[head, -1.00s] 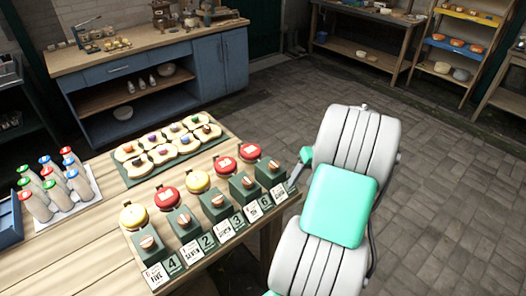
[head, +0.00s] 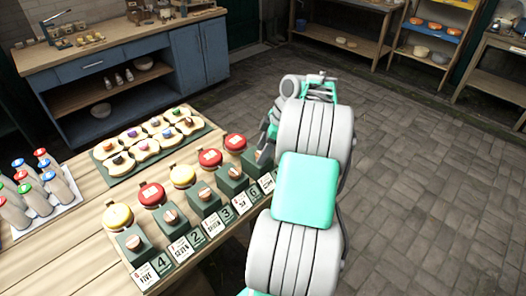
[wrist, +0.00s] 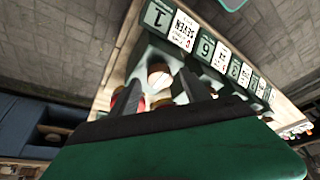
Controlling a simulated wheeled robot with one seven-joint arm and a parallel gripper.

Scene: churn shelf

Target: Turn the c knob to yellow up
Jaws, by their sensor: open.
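A row of green boxes with round wood-coloured knobs stands along the table's front edge. Yellow and red round lids stand behind them, such as a yellow one (head: 117,215) and a red one (head: 151,194). My gripper (head: 265,146) is at the right-end box, partly hiding it. In the wrist view my gripper (wrist: 160,80) is open, with a knob (wrist: 159,76) showing between its two fingers. I cannot tell whether they touch it. Cards reading 1 (wrist: 158,15) and SEVEN (wrist: 183,30) lie by this box. Which box is lettered c is too small to tell in the head view.
Bread slices with toppings lie on a green board (head: 120,172) behind the lids. Bottles with coloured caps (head: 38,190) stand at the left. My arm covers the table's right end. A blue cabinet (head: 200,62) and shelves (head: 390,60) stand farther back; the floor between is clear.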

